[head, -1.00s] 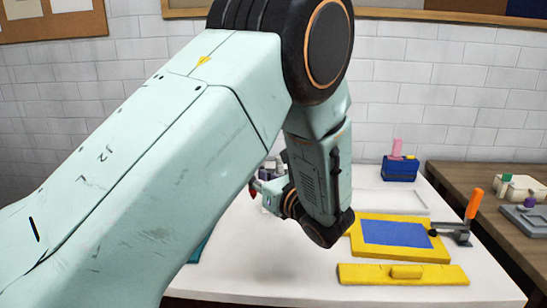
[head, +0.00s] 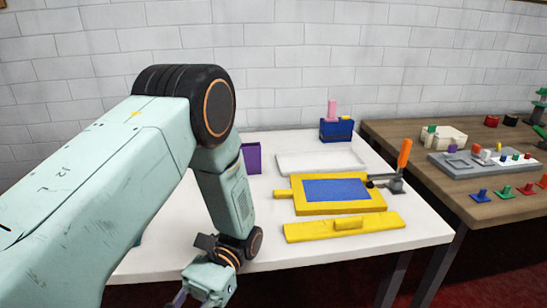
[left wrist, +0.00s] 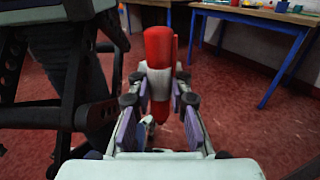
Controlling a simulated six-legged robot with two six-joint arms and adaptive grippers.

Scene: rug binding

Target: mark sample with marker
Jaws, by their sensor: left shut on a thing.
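My left gripper (head: 190,296) hangs low at the front left of the white table, pointing down and left, partly cut off by the bottom edge. In the left wrist view, its purple-padded fingers (left wrist: 158,118) are shut on a red marker (left wrist: 158,58), which stands out beyond them over the red floor. The marker's tip cannot be made out. A blue sheet (head: 336,189), possibly the sample, lies flat in a yellow frame (head: 292,193) on the table, to the right of and apart from the gripper. My right gripper is not in view.
A yellow bar with a handle (head: 300,233) lies before the frame. An orange-handled clamp (head: 404,153) stands at the frame's right. A white tray (head: 320,162), purple cup (head: 251,158) and blue box (head: 337,131) are behind. A wooden table (head: 395,135) with small parts is right.

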